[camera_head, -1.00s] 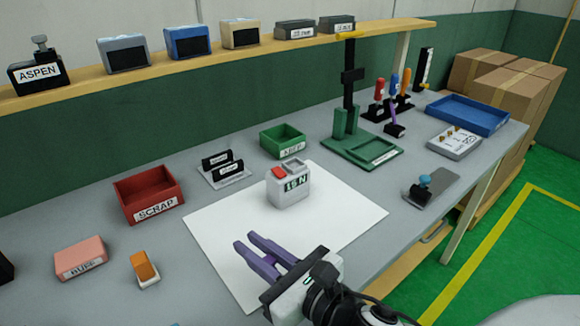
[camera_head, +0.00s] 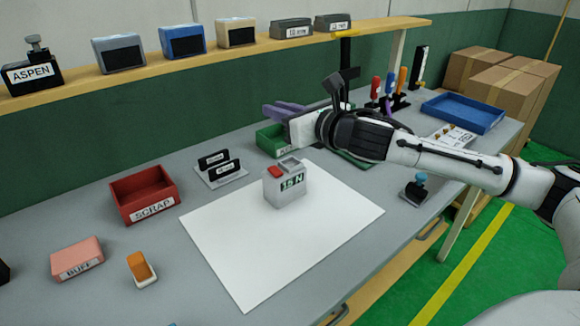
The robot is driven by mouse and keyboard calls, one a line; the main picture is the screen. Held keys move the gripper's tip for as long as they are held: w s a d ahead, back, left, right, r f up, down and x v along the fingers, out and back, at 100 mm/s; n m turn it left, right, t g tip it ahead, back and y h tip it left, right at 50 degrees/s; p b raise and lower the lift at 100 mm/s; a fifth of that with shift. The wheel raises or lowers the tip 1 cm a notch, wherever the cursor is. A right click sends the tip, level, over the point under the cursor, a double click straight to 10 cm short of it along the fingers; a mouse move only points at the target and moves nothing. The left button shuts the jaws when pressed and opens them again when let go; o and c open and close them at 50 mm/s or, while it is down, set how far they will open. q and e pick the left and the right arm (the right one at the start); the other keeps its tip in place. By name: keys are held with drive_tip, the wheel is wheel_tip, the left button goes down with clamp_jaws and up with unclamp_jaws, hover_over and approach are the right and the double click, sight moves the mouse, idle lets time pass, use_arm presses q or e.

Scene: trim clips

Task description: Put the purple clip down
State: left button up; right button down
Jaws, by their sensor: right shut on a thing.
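My right gripper (camera_head: 277,111) reaches in from the right and is above the small green bin (camera_head: 267,141), near its back part in the picture. It is shut on the purple clip. The fingers look purple too, and I cannot tell the clip's outline from them. The gripper and wrist hide part of the bin and the bin's label. Whether the clip touches the bin cannot be told. My left gripper is not in view.
My right arm hides much of the green stand. A blue tray (camera_head: 470,118) lies right.

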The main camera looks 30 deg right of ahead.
wheel_tip(320, 180, down, 10)
drive_tip(key=b, duration=0.1)
drive_tip(key=shift+r+b, duration=0.15)
drive_tip(key=shift+b, duration=0.25)
drive_tip(key=c, duration=1.7)
unclamp_jaws()
